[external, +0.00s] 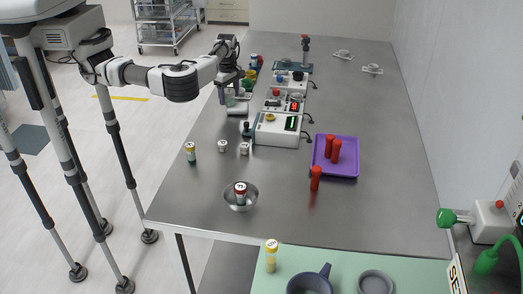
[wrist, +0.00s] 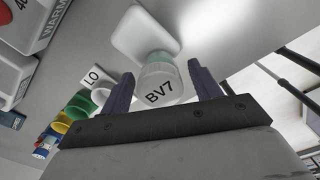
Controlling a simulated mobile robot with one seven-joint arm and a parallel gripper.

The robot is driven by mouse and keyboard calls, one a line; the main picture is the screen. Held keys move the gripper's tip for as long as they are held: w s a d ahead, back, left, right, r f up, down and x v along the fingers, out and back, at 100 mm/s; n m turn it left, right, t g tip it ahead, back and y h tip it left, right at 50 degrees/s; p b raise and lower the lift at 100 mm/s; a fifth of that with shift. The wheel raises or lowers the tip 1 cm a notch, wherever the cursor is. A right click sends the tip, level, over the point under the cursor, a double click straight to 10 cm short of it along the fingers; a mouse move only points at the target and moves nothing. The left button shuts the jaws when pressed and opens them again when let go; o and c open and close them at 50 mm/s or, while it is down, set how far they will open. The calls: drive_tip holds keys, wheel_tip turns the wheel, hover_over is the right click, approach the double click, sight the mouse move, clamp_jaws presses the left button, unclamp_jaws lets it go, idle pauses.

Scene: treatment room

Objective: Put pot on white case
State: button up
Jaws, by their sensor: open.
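A small translucent pot (wrist: 160,85) with a pale green band and the label BV7 is between my gripper's two fingers in the wrist view. My gripper (wrist: 158,88) is open around it, with a gap visible at the right finger. In the external view my gripper (external: 230,88) is low over the left edge of the table, and the pot is partly hidden by it. A flat white case (wrist: 142,32) with rounded corners lies right beside the pot; it also shows in the external view (external: 239,109). Its top looks bare.
White instrument boxes (external: 277,131) stand close by. A purple tray (external: 350,168) and metal bowl (external: 240,200) are farther along.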

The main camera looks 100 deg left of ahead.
sight(229, 91)
wheel_tip(229, 91, up, 12)
drive_tip(key=b, duration=0.1)
drive_tip(key=shift+r+b, duration=0.15)
drive_tip(key=shift+b, duration=0.15)
idle(0.4)
